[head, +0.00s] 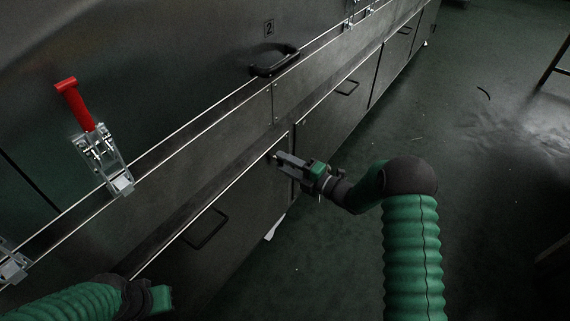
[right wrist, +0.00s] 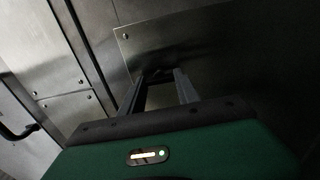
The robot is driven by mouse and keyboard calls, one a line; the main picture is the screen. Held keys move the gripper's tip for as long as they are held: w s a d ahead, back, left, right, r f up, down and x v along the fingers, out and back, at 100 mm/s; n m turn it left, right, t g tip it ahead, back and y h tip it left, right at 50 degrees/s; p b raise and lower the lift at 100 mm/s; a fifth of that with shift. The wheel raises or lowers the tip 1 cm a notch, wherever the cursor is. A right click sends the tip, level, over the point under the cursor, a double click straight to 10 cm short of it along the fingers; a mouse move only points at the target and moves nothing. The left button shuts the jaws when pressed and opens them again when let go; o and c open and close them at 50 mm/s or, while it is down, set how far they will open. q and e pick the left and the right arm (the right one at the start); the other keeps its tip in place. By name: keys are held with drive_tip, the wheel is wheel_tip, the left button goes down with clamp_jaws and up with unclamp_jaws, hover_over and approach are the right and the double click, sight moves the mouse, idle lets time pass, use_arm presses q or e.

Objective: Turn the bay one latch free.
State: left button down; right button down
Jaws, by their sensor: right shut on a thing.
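My right gripper (head: 279,157) is at the upper corner of a dark lower door panel (head: 240,215), with its fingers pointing at the panel face. In the right wrist view its two fingers (right wrist: 157,80) reach the metal panel with a small dark piece between their tips. This piece looks like the latch (right wrist: 155,74); the fingers and shadow hide most of it, so its angle cannot be told. The gripper is shut on it. My left gripper (head: 160,299) shows only partly at the bottom left, below the panels; its fingers are not clear.
A red-handled toggle clamp (head: 98,150) stands on the upper ledge at left, and another clamp (head: 12,264) shows at the left edge. A black handle (head: 274,61) sits below a "2" label (head: 269,28). Lower doors carry wire pulls (head: 205,229). The floor (head: 480,170) at right is mostly clear.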

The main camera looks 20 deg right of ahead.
drive_tip(key=shift+s+a+f, duration=0.1)
drive_tip(key=shift+f, duration=0.15)
drive_tip(key=c, duration=0.9)
unclamp_jaws()
drive_tip(key=shift+r, duration=0.1)
drive_tip(key=p+v, duration=0.6)
drive_tip(key=v, duration=1)
drive_tip(key=shift+s+d+p, duration=0.25)
drive_tip(key=shift+d+p, duration=0.05)
drive_tip(key=shift+d, duration=0.05)
drive_tip(key=shift+s, duration=0.1)
